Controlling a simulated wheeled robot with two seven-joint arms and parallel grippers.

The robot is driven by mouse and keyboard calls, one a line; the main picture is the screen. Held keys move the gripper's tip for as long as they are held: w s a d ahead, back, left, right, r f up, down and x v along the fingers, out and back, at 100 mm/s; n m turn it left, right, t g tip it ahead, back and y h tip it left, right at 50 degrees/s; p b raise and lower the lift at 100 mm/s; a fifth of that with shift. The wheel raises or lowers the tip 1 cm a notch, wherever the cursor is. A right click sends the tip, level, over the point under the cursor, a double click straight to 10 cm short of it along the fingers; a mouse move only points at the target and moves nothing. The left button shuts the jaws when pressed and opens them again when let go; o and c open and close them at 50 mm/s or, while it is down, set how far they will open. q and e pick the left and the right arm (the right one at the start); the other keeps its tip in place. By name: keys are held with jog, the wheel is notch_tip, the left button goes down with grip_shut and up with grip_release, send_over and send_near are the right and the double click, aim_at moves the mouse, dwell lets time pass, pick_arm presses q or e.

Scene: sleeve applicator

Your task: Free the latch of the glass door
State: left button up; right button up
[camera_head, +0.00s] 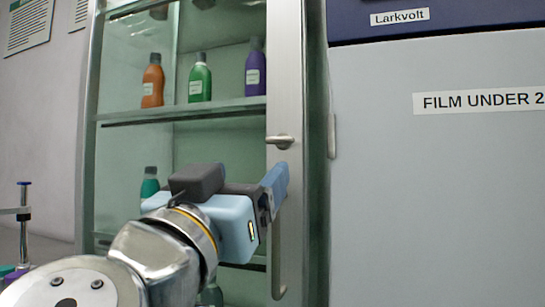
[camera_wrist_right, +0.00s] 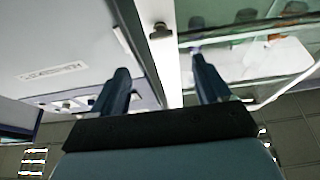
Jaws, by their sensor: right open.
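The glass door (camera_head: 286,60) has a pale metal frame and stands upright on the cabinet. Its latch (camera_head: 281,141) is a small metal knob with a short bar, on the door frame. In the right wrist view the latch (camera_wrist_right: 160,31) shows beyond the fingertips, roughly between them. My right gripper (camera_head: 276,184) is open and empty, in front of the door frame and just below the latch. In the wrist view the right gripper (camera_wrist_right: 160,66) has a finger on each side of the pale frame. I cannot tell whether it touches. My left gripper is not in view.
A vertical door handle (camera_head: 279,262) runs below my right gripper, partly hidden by it. Orange (camera_head: 152,82), green (camera_head: 199,80) and purple (camera_head: 255,70) bottles stand on a shelf behind the glass. A grey machine (camera_head: 440,180) stands close on the right.

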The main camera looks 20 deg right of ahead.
aim_at(279, 143)
jog(key=p+x, duration=0.3)
jog(key=x, duration=0.9)
jog(key=shift+w+d, duration=0.2)
jog(key=shift+w, duration=0.15)
jog(key=shift+c, duration=0.2)
jog(key=c, duration=1)
